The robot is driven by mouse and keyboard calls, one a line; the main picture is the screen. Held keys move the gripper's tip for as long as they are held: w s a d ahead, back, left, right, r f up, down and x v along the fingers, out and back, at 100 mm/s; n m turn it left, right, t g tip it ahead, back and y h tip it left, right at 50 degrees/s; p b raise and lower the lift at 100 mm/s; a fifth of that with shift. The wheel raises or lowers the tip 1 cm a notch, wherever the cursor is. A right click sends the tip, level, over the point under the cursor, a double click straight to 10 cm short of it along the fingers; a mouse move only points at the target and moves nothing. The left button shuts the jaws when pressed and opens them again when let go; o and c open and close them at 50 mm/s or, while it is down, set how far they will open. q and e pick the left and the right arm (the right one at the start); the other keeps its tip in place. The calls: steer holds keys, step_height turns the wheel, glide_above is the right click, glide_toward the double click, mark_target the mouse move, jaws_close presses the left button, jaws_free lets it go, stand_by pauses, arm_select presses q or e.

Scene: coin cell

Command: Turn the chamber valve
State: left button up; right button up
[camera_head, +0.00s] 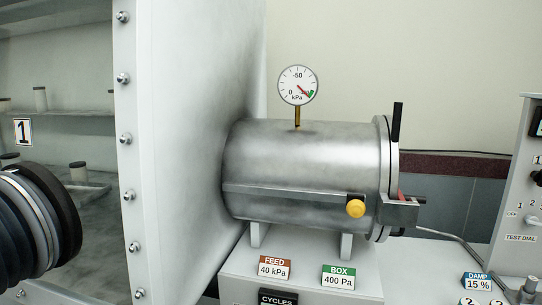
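A steel cylindrical chamber (300,158) lies on its side on a white stand, joined to the white wall panel at its left end. A round dial gauge (298,85) stands on a brass stem on top, its red needle pointing down and right near a green sector. A yellow round knob (355,208) sits at the right end of a bar along the chamber's front. A black upright handle (397,122) rises at the round door's top edge. No part is labelled as the valve, so I cannot tell which it is. Neither gripper is in view.
A dark ringed glove port (40,225) sticks out at the left. Labels FEED 40 kPa (274,267) and BOX 400 Pa (339,278) are on the stand. A control box (518,195) with a TEST DIAL stands at the right edge. A cable (440,234) runs between.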

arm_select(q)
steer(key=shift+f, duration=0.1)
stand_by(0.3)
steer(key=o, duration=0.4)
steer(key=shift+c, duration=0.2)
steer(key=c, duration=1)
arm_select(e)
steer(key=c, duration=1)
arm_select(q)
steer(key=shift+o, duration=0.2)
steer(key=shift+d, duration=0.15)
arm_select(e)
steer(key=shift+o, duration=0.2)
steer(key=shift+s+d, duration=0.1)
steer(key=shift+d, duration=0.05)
